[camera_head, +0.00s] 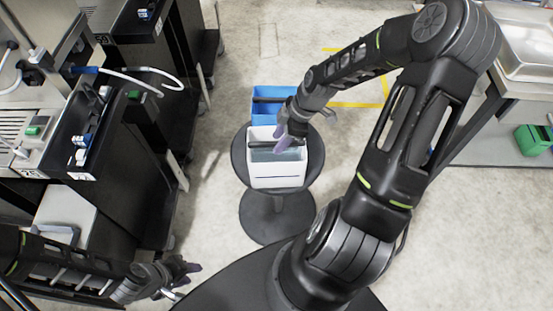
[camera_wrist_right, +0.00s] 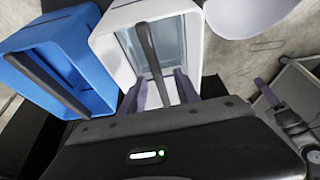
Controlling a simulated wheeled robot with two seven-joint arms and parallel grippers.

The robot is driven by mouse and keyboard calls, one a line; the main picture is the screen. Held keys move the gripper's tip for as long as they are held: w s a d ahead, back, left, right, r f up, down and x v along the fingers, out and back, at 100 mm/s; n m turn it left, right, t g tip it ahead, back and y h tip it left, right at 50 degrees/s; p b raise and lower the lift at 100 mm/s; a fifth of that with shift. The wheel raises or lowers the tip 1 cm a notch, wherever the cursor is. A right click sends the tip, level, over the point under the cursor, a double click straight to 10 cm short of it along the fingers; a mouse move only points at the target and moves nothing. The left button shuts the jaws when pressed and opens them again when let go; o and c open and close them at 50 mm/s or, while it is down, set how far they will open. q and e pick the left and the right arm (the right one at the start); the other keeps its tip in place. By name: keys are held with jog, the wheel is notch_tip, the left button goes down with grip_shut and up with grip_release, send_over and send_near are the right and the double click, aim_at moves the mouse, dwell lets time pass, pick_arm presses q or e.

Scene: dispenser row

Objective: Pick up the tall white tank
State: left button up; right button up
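The tall white tank (camera_head: 278,182) is an open box with a dark handle bar across its top. It stands upright on a small round black table (camera_head: 317,150). My right gripper (camera_head: 289,147) is over the tank's top, at the handle. In the right wrist view, the white tank (camera_wrist_right: 195,50) is ahead, and my purple right fingers (camera_wrist_right: 161,92) are apart, one on each side of the dark bar (camera_wrist_right: 149,52). Contact with the bar cannot be told. My left gripper (camera_head: 184,279) is at the lower left, away from the tank, with its fingers apart and empty.
A blue tank (camera_head: 266,110) with a dark handle stands just behind the white one; it also shows in the right wrist view (camera_wrist_right: 82,52). Black dispenser machines (camera_head: 110,165) line the left. A bench (camera_head: 500,130) with a green box (camera_head: 533,140) is at the right.

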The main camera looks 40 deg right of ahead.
aim_at(274, 146)
jog(key=x, duration=0.4)
jog(key=shift+w+a+f+p, duration=0.1)
jog(key=shift+w+f+p, duration=0.1)
jog(key=shift+f+p, duration=0.15)
jog(key=shift+f, duration=0.2)
jog(key=shift+f, duration=0.25)
dwell(0.7)
grip_shut()
dwell(0.5)
jog(key=shift+w+r, duration=0.1)
dwell(0.9)
